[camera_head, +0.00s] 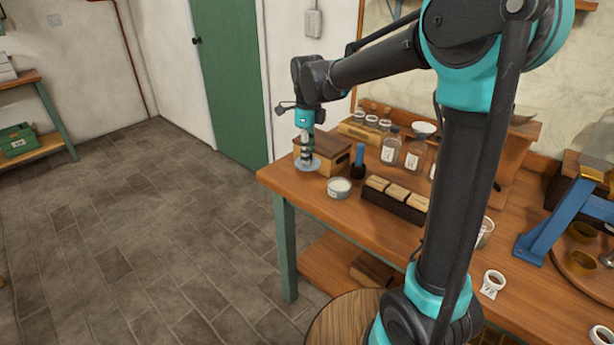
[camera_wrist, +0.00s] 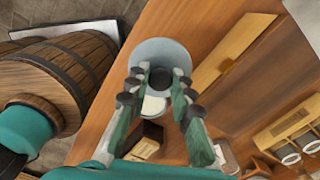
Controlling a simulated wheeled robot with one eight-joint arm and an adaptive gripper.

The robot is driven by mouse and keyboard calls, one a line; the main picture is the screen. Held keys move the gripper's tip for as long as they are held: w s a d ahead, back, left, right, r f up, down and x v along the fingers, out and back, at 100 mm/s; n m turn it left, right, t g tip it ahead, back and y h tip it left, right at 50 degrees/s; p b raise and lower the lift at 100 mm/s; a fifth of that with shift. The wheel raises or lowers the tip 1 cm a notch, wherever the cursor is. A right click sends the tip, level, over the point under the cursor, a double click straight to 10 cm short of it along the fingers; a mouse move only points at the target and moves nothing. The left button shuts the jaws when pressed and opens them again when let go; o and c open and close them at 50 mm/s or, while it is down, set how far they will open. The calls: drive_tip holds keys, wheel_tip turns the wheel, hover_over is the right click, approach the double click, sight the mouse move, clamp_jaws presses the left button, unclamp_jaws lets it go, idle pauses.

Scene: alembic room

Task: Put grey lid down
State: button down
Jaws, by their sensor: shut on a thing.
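The grey lid (camera_head: 307,165) is a flat round disc at the left end of the wooden workbench. My gripper (camera_head: 307,154) points down and is shut on its knob. In the wrist view, the lid (camera_wrist: 160,51) shows beyond the fingertips, with the dark knob between my gripper's fingers (camera_wrist: 160,78). I cannot tell whether the lid touches the bench top (camera_head: 300,182). A small open grey tin with white contents (camera_head: 339,188) stands just right of the lid, and its white top (camera_wrist: 153,106) is partly hidden by the fingers in the wrist view.
A wooden box (camera_head: 335,152) stands close behind the lid. A dark stamp-like object (camera_head: 358,165), a black tray of wooden blocks (camera_head: 393,206) and labelled jars (camera_head: 390,150) are to the right. A barrel (camera_head: 345,318) stands before the bench. The bench's left edge is near.

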drive_tip(key=shift+f, duration=4)
drive_tip(key=shift+f, duration=0.1)
drive_tip(key=c, duration=1.3)
unclamp_jaws()
drive_tip(key=shift+c, duration=0.2)
wheel_tip(320, 180, up, 12)
drive_tip(key=shift+r, duration=0.15)
